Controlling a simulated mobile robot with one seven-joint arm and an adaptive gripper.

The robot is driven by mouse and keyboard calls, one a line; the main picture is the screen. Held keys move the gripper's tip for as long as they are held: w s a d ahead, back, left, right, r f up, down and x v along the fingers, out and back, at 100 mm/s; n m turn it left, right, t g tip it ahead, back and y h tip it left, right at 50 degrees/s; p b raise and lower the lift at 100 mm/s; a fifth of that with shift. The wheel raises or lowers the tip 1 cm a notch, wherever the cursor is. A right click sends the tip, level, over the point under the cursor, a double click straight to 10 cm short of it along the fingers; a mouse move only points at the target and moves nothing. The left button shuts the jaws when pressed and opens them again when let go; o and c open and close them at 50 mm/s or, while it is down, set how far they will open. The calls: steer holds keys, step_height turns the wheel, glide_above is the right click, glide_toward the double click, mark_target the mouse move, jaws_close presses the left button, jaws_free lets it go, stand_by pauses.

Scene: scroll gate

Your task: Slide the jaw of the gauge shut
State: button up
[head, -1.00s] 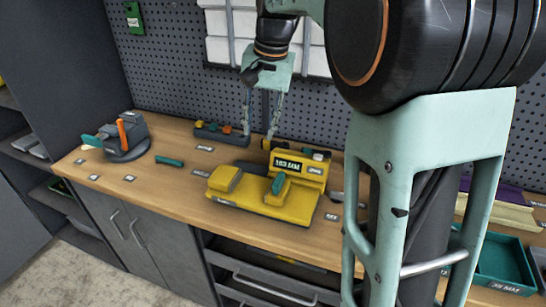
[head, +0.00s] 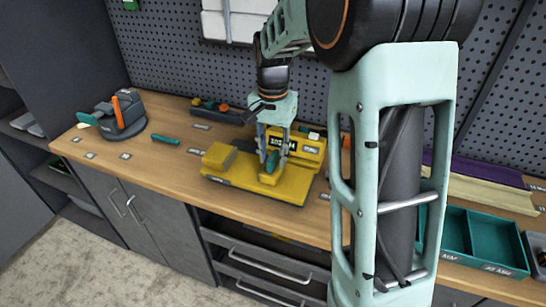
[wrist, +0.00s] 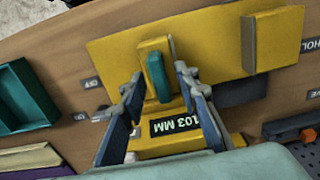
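The yellow gauge (head: 240,177) lies on the workbench, its display (wrist: 176,125) reading 103 MM in the wrist view. Its sliding jaw carries an upright teal handle (head: 271,161), also in the wrist view (wrist: 157,77). A fixed yellow block (head: 219,156) stands at the gauge's left end, with a clear gap between it and the jaw; the block also shows in the wrist view (wrist: 263,40). My gripper (head: 273,150) points down over the jaw. Its fingers (wrist: 159,80) are open, one on each side of the teal handle, with gaps visible in the wrist view.
A grey device with an orange lever (head: 121,112) stands at the bench's left. A teal bar (head: 165,139) and small labels lie between. A dark tray of coloured knobs (head: 217,111) is behind the gauge. Teal bins (head: 485,240) sit at the right.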

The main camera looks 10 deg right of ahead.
steer(key=shift+f, duration=0.55)
jaws_close()
